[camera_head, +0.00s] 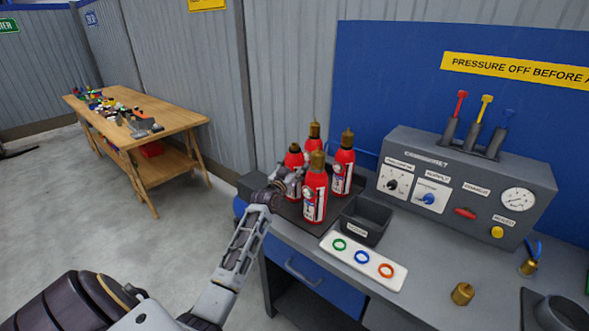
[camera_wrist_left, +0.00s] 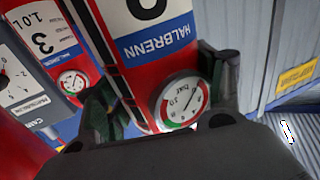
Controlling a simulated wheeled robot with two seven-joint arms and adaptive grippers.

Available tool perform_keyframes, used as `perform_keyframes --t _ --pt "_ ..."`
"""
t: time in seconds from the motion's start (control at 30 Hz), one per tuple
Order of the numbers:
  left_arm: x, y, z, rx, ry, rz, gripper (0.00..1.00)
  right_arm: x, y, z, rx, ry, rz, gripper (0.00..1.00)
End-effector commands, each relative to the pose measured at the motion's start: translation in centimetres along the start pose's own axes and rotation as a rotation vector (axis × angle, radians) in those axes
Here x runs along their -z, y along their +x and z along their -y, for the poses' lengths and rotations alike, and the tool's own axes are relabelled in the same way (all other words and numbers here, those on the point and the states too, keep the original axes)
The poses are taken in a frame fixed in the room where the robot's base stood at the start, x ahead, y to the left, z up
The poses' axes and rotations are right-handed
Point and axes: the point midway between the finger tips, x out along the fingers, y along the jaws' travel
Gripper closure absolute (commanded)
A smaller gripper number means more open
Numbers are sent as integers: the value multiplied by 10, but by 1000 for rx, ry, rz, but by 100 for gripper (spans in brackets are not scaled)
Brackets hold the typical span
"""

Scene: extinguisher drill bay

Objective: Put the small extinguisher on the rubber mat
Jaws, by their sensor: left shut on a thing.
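Several red extinguishers with brass tops stand close together at the back left of the bench. The shortest-looking one (camera_head: 294,158) is at the left of the group, partly hidden by my left gripper (camera_head: 284,181). A taller one (camera_head: 315,190) stands in front, beside the gripper. In the left wrist view, my left gripper (camera_wrist_left: 165,115) is shut on a red extinguisher (camera_wrist_left: 143,75) with a blue HALBRENN label and a round gauge. A second extinguisher (camera_wrist_left: 50,45) shows at the left there. A dark flat mat-like surface (camera_head: 290,213) lies under the group. My right gripper is not in view.
A black bin (camera_head: 366,221) and a white board with coloured rings (camera_head: 362,262) are right of the extinguishers. A grey control panel (camera_head: 465,185) stands behind. A brass fitting (camera_head: 462,293) is at the front right.

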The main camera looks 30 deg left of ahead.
Motion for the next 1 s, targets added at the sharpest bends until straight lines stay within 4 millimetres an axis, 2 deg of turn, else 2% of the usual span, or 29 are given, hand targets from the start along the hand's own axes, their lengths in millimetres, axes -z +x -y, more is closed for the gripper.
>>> perform_keyframes --t 0.13,0.17,0.33,0.8,1.0 --pt "1 0 0 1 1 -5 75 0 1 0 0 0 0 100" --pt "-2 0 0 0 0 0 31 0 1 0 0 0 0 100" --pt "-2 0 0 0 0 0 10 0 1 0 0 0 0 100" --pt "1 0 0 0 -1 0 10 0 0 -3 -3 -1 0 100" --pt "0 -9 0 0 0 0 10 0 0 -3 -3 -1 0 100"
